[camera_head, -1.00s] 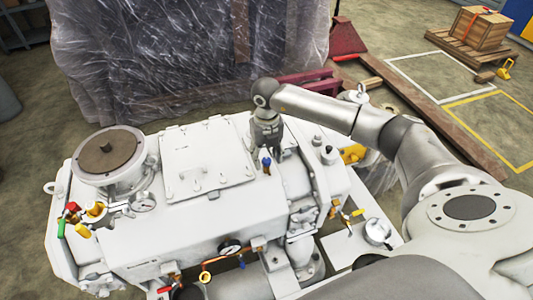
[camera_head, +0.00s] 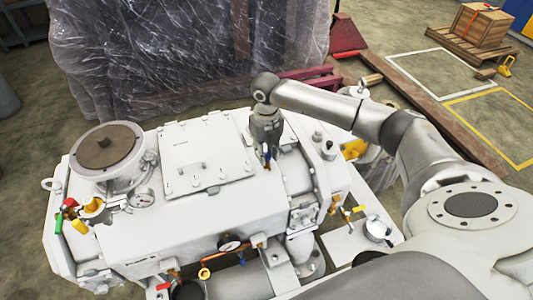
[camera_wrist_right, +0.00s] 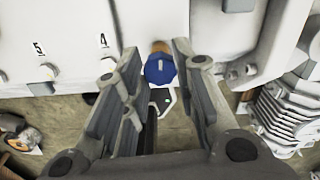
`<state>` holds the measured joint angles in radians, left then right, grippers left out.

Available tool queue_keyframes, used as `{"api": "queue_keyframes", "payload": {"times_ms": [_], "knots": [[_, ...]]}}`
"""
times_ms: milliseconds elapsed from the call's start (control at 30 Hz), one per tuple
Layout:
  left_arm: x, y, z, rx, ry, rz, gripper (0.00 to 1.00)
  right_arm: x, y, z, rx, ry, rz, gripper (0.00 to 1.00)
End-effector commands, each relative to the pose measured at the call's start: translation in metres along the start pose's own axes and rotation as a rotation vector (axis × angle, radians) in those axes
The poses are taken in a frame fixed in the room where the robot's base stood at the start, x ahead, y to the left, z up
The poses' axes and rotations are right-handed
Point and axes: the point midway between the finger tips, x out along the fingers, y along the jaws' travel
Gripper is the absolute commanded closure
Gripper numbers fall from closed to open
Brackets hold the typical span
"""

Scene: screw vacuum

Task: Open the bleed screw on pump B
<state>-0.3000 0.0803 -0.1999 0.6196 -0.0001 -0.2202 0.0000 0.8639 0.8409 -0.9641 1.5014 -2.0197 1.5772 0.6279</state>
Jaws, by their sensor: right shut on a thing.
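A white pump machine (camera_head: 150,235) fills the front of the head view. A small blue knob on a brass-coloured stem stands on its top, right of the square cover plate; I take it for the bleed screw. My right gripper (camera_head: 266,150) points down over it and largely hides it there. In the right wrist view the blue knob (camera_wrist_right: 160,70) sits between the fingertips of my right gripper (camera_wrist_right: 157,55), which is shut on it. The knob is still seated at the machine. My left gripper is not in view.
Raised fittings (camera_head: 328,150) stand close to the right of the gripper. A plastic-wrapped load (camera_head: 190,60) stands behind.

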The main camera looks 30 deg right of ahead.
Motion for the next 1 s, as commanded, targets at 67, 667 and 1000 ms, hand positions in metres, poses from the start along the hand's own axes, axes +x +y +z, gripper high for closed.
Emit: {"api": "queue_keyframes", "payload": {"times_ms": [67,667,1000], "knots": [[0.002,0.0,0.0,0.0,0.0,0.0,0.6,0.0,-0.001,0.0,-0.012,-0.001,-0.001,0.97],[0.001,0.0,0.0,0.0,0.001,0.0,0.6,0.0,0.0,0.0,-0.01,-0.001,0.0,0.51],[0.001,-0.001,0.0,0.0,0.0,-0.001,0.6,-0.03,0.0,0.002,-0.01,-0.006,0.002,0.51]]}}
